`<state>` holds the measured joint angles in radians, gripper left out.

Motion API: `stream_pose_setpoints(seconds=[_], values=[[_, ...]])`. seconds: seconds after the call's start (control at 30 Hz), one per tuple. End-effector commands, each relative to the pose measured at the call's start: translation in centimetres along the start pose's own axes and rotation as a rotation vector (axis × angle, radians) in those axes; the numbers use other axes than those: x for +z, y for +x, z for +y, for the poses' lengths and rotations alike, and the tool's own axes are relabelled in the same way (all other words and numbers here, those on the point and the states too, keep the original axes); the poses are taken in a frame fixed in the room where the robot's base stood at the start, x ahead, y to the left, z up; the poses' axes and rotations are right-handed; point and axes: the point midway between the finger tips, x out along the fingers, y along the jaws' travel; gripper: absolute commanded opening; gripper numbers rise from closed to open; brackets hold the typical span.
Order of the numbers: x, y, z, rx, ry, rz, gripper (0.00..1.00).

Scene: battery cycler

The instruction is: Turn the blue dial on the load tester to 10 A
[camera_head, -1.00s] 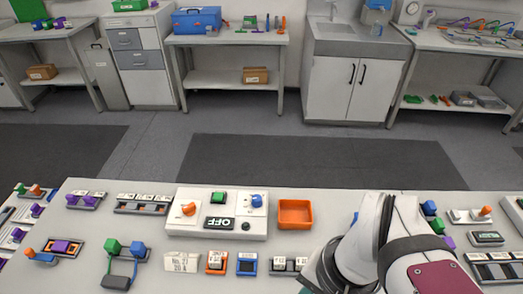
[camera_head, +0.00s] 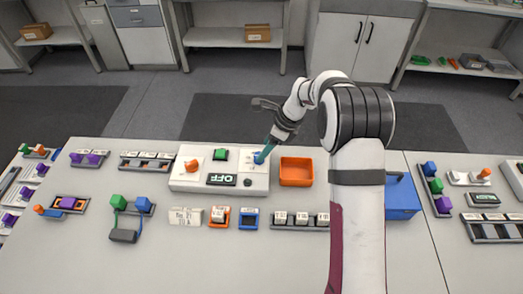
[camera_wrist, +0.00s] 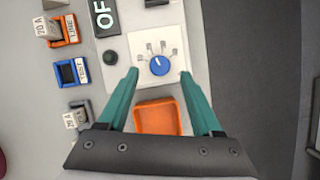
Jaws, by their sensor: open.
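The load tester (camera_head: 235,184) is a white box at the middle of the bench. Its display (camera_head: 221,179) reads OFF. The blue dial (camera_head: 258,157) is on its right-hand panel, partly hidden by my gripper (camera_head: 265,151) in the head view. In the wrist view the blue dial (camera_wrist: 159,66) has a white pointer mark tilted slightly left of straight up, with labels around it too small to read. My gripper (camera_wrist: 159,73) is open, its teal fingertips on either side of the dial. I cannot tell whether they touch it or how high they are.
An orange tray (camera_head: 297,172) is right of the tester. An orange knob (camera_head: 192,165) and a green button (camera_head: 221,154) are also on the tester. A blue box (camera_head: 403,199) is right of my arm.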

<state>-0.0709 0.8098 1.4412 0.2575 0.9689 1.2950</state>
Motion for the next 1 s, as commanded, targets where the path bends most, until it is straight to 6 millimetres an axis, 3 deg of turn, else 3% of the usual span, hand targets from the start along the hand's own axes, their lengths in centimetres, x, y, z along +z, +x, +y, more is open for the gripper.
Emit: stream_pose_setpoints(seconds=[0.2, 0.53, 0.9, 1.0], values=[[0.0, 3.2, 0.0, 0.0, -0.001, 0.0, 0.67], [0.0, 3.6, 0.0, -0.001, -0.002, 0.0, 0.67], [0.0, 3.6, 0.0, 0.0, -0.002, 0.0, 0.02], [0.0, 3.6, 0.0, 0.0, -0.002, 0.0, 0.0]])
